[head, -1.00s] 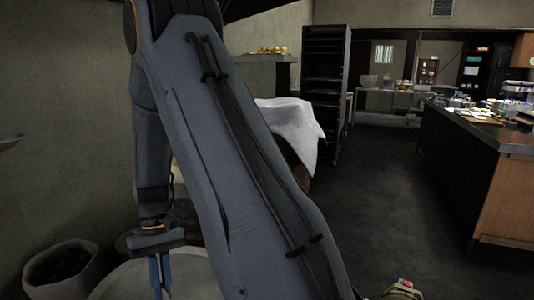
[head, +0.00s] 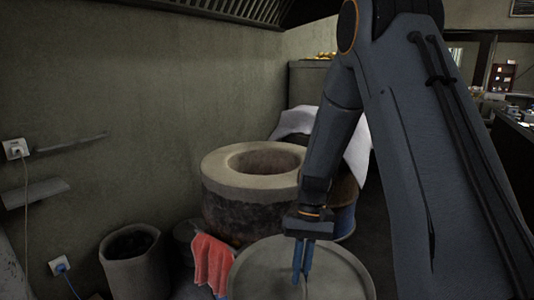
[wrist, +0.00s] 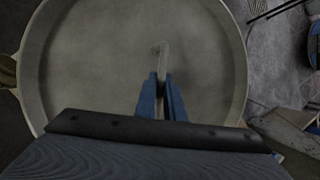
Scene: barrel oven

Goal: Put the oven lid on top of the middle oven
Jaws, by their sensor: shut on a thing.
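The oven lid (head: 258,272) is a wide, round, pale grey disc at the bottom of the head view. In the wrist view the lid (wrist: 95,65) fills much of the picture, with a raised rim and a bar handle (wrist: 163,58) at its middle. My gripper (head: 302,278) points down over the lid, and its blue fingers (wrist: 163,98) are shut on the handle. What lies under the lid is hidden. A thick-walled round oven (head: 225,164) with an open top hole stands behind the lid, slightly left. I cannot tell whether it is the middle one.
A red cloth (head: 212,262) hangs left of the lid. A grey bin (head: 133,265) stands near the left wall. A white cloth (head: 300,122) lies over something behind the oven, partly hidden by my arm. Sockets and a small shelf (head: 35,193) are on the wall.

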